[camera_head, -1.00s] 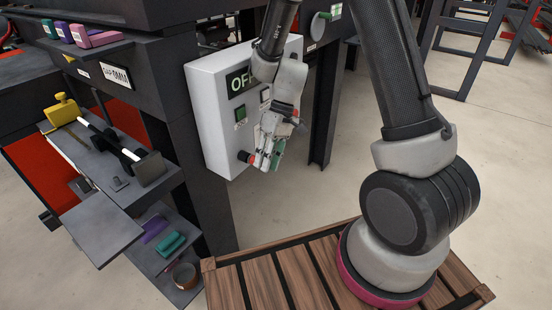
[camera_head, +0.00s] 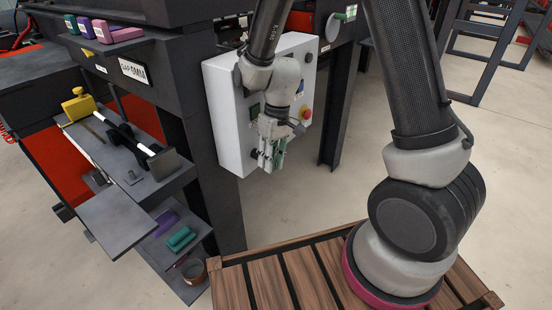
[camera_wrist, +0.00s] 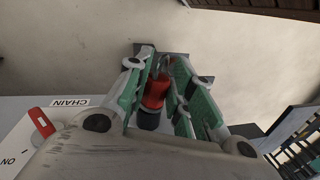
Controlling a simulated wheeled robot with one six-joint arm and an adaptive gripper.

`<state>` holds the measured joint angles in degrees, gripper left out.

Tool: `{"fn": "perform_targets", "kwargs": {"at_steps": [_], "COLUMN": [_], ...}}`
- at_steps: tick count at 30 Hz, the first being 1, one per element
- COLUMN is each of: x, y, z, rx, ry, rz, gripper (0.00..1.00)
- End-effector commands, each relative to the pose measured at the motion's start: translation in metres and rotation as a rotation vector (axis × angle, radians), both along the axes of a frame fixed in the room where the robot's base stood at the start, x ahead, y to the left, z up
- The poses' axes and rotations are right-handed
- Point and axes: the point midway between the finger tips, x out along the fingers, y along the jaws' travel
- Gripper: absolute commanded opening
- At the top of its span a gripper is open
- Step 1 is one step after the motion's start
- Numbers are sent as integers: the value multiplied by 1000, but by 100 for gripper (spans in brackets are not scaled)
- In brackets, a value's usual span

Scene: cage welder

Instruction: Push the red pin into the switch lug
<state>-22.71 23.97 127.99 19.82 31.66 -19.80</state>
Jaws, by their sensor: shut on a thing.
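My gripper (camera_head: 270,165) is at the lower front of the white switch box (camera_head: 225,120), its fingers pointing down. In the wrist view, my gripper (camera_wrist: 160,75) is shut on the red pin (camera_wrist: 155,92), which lies between the green-padded fingers. A grey metal loop (camera_wrist: 164,64) shows at the pin's far end. A dark round piece (camera_wrist: 149,119), perhaps the switch lug, is against the pin's near end; I cannot tell how far the pin is in it. The pin is hidden in the head view.
A red button (camera_head: 306,113) is at the box's right. Shelves with tools (camera_head: 120,215) stand at left. The floor below the gripper is clear.

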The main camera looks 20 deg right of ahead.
Motion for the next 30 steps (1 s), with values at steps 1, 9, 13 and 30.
{"fn": "perform_targets", "kwargs": {"at_steps": [1, 9, 13, 30], "x": [6, 5, 5, 7], "y": [11, 11, 11, 1], "z": [3, 4, 4, 42], "rx": [12, 15, 14, 14], "ry": [-16, -13, -12, -14], "rz": [4, 5, 7, 7], "gripper": [0, 34, 48, 48]}}
